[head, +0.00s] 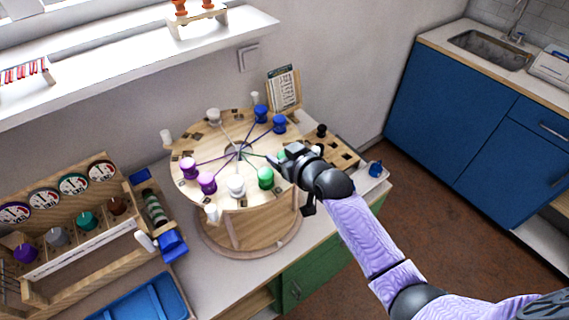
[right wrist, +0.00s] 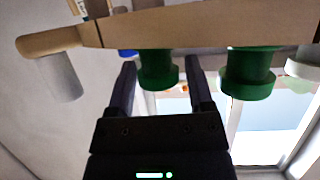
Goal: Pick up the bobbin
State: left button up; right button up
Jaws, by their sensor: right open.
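Several bobbins stand around the rim of a round wooden bead wheel (head: 215,140). They are purple (head: 188,168), white (head: 235,185), green (head: 265,178) and blue (head: 279,122). My right gripper (head: 276,161) is at the wheel's right edge, by a second green bobbin (head: 282,154) that it partly covers. In the right wrist view, my right gripper (right wrist: 161,78) is open with its fingers on either side of this green bobbin (right wrist: 158,72). The other green bobbin (right wrist: 247,78) is outside the fingers, to the right. My left gripper is not in view.
A wooden rack (head: 70,225) with spools and a blue tray (head: 150,300) stand at the left. A wooden holed board (head: 335,152) lies close behind my right gripper.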

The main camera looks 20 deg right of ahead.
jog(key=shift+x, duration=0.95)
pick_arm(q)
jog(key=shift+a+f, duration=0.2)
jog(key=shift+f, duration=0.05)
pick_arm(e)
jog(key=shift+s+d+r, duration=0.1)
jog(key=shift+c, duration=0.2)
